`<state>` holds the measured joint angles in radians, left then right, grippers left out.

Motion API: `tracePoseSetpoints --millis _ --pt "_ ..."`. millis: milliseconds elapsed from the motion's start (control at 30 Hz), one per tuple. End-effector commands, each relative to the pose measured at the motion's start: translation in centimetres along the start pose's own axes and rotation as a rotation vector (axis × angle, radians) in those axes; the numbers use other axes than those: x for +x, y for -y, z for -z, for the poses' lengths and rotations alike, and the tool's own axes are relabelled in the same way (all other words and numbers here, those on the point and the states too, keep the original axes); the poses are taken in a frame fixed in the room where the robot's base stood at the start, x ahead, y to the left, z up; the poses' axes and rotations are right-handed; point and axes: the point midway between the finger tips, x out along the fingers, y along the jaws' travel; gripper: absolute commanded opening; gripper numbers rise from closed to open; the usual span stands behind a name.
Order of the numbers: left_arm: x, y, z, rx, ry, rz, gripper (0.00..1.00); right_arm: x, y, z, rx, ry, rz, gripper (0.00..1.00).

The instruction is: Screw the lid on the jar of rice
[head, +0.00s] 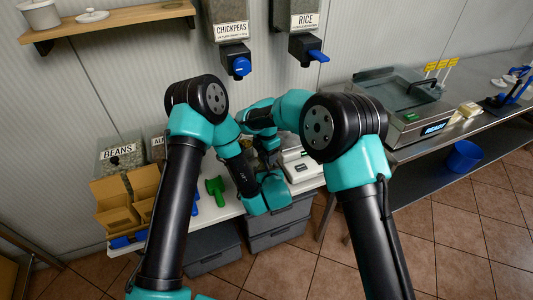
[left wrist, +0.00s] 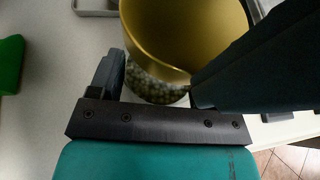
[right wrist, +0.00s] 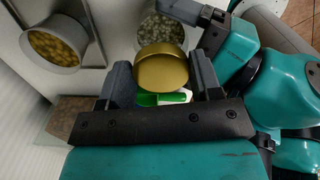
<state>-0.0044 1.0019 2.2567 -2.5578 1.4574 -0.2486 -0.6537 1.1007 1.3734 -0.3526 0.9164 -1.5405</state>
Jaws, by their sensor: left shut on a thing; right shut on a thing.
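The jar (right wrist: 158,30) is clear with pale greenish grains inside; in the left wrist view its lower part (left wrist: 155,86) shows below a gold surface. My left gripper (left wrist: 160,80) is shut on the jar, its fingers on either side; in the head view it is small and partly hidden near the counter (head: 268,155). The gold lid (right wrist: 162,70) is between the fingers of my right gripper (right wrist: 163,74), which is shut on it. The lid overlaps the jar's near end. I cannot tell whether it is seated or threaded.
A green scoop (head: 215,188) lies on the white counter, left of a white scale (head: 303,168). Cardboard boxes (head: 118,208) and a beans bin (head: 122,155) stand at left. Chickpeas (head: 232,32) and rice (head: 304,18) dispensers hang above. Grey crates (head: 278,222) sit below.

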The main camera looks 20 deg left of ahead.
Motion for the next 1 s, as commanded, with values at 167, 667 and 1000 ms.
tracePoseSetpoints --millis 167,667,1000 --pt "0.0 0.0 0.0 0.000 0.001 0.000 0.29 0.3 0.0 0.0 0.000 0.000 0.000 0.37" --pt "0.0 0.0 0.0 0.002 0.001 0.001 0.29 1.4 0.1 0.1 0.000 -0.002 0.004 0.37" --pt "0.0 0.1 -0.1 0.003 0.001 0.002 0.05 1.4 0.1 0.2 0.000 -0.002 0.004 0.81"
